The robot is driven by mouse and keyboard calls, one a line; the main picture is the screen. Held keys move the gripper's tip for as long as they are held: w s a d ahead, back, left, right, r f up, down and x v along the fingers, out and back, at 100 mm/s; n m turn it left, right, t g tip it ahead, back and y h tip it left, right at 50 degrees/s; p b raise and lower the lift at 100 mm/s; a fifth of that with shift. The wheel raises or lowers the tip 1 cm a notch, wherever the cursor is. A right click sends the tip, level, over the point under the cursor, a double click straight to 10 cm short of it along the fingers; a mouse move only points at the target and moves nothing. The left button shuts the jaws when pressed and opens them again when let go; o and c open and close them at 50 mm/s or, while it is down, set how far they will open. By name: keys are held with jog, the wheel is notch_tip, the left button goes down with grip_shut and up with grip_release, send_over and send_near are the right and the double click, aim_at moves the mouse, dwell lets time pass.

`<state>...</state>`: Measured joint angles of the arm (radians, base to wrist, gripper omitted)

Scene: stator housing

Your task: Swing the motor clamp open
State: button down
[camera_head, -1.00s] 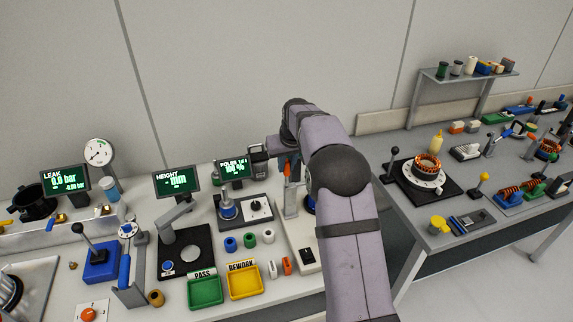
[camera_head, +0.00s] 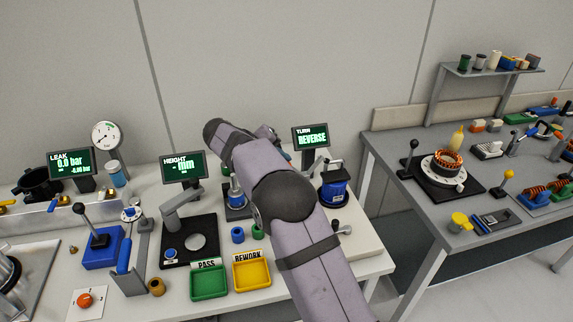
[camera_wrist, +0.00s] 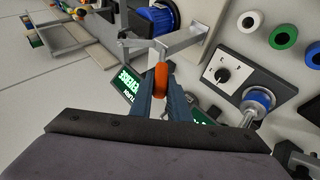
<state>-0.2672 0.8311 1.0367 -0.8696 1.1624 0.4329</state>
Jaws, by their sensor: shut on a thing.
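In the wrist view my gripper (camera_wrist: 162,92) is shut on an upright orange handle (camera_wrist: 161,76). The handle sits by a grey metal clamp arm (camera_wrist: 183,41), which reaches up and right. The blue motor (camera_wrist: 161,14) shows beyond the clamp arm at the top edge. In the head view the blue motor (camera_head: 334,196) stands right of my arm, with grey clamp metal (camera_head: 322,164) above it. My gripper and the orange handle are hidden behind my own arm there. How far the clamp is turned I cannot tell.
The TURN display (camera_head: 311,136) reads REVERSE. A dial tester (camera_wrist: 230,72) and a blue fixture (camera_wrist: 256,101) lie right of my gripper in the wrist view. A green PASS tray (camera_head: 209,282) and yellow REWORK tray (camera_head: 252,271) stand at the front. A second bench (camera_head: 400,150) is at right.

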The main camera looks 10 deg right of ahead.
jog(key=shift+a+f+n+h+b, duration=0.2)
jog(key=shift+a+f+h+b, duration=0.35)
jog(key=shift+h+b, duration=0.3)
jog(key=shift+a+f+n+h+b, duration=0.2)
jog(key=shift+a+f+h+b, duration=0.15)
jog(key=shift+f+h+b, duration=0.4)
jog(key=shift+r, duration=0.1)
jog(key=c, duration=1.7)
grip_release()
jog(key=shift+b+v, duration=1.15)
jog(key=shift+v, duration=2.5)
jog(key=shift+s, duration=0.15)
